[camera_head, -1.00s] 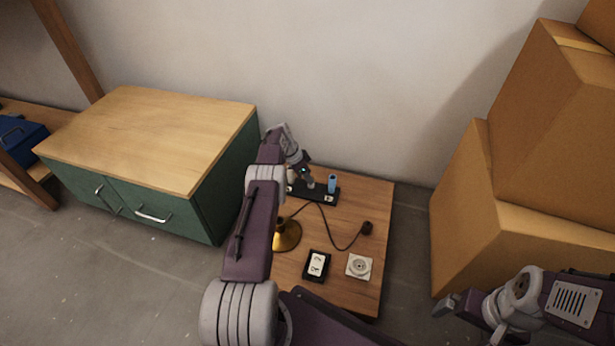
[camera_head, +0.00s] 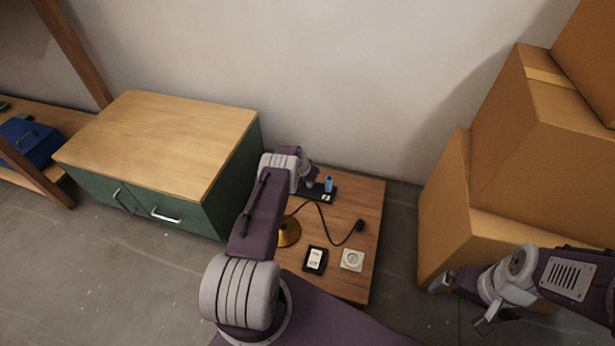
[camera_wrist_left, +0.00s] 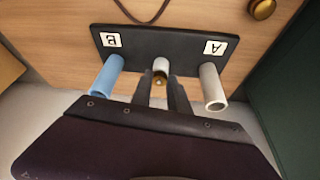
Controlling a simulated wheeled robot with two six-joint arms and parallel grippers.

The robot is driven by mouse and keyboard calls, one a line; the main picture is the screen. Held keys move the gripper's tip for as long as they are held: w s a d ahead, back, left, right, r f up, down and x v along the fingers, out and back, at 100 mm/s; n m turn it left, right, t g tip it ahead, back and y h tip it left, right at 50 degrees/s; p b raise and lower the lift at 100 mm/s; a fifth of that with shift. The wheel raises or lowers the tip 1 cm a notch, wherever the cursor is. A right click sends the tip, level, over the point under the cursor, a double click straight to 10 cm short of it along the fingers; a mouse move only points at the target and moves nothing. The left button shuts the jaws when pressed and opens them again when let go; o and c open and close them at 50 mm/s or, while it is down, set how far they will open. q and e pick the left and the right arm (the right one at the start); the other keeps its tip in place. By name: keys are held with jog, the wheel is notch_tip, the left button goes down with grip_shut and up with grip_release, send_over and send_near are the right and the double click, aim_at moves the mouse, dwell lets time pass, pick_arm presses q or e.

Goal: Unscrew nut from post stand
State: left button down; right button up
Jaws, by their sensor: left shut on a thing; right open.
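The post stand (camera_wrist_left: 135,48) is a black plate with labels A and B; in the left wrist view a blue tube (camera_wrist_left: 106,76) and a grey tube (camera_wrist_left: 212,87) stand at its ends. A short pale post (camera_wrist_left: 160,64) stands between them, with a small brass nut (camera_wrist_left: 159,81) on it. My left gripper (camera_wrist_left: 160,90) is shut on the nut, one finger on each side. In the head view the stand (camera_head: 322,196) is partly hidden by my left arm. My right gripper (camera_head: 463,303) is open and empty, right of the table.
The low wooden table (camera_head: 345,210) also holds a brass lamp base (camera_head: 290,233) with a black cord, a black switch box (camera_head: 315,261) and a white socket (camera_head: 352,260). A green cabinet (camera_head: 233,180) stands left, cardboard boxes (camera_head: 520,130) right.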

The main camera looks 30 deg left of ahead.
pick_arm(q)
jog(key=shift+s+d+f, duration=0.1)
jog(key=shift+d+f, duration=0.05)
jog(key=n, duration=0.1)
jog(key=n+y+b, duration=0.1)
jog(key=n, duration=0.1)
jog(key=n+b, duration=0.1)
jog(key=n, duration=0.1)
jog(key=shift+d+g+y, duration=0.35)
jog(key=shift+g+y, duration=0.05)
jog(key=shift+w+d+f+n+y+b, duration=0.1)
jog(key=shift+w+n+y+b, duration=0.05)
jog(key=shift+n+b, duration=0.3)
jog(key=shift+w+f+n+y+b, duration=0.15)
jog(key=shift+n+b, duration=0.15)
jog(key=shift+n, duration=0.25)
jog(key=shift+s+r+n+g, duration=0.1)
jog(key=shift+r+n+g, duration=0.2)
jog(key=shift+n, duration=0.1)
jog(key=c, duration=1.2)
grip_release()
jog(key=o, duration=0.4)
jog(key=shift+r, duration=0.1)
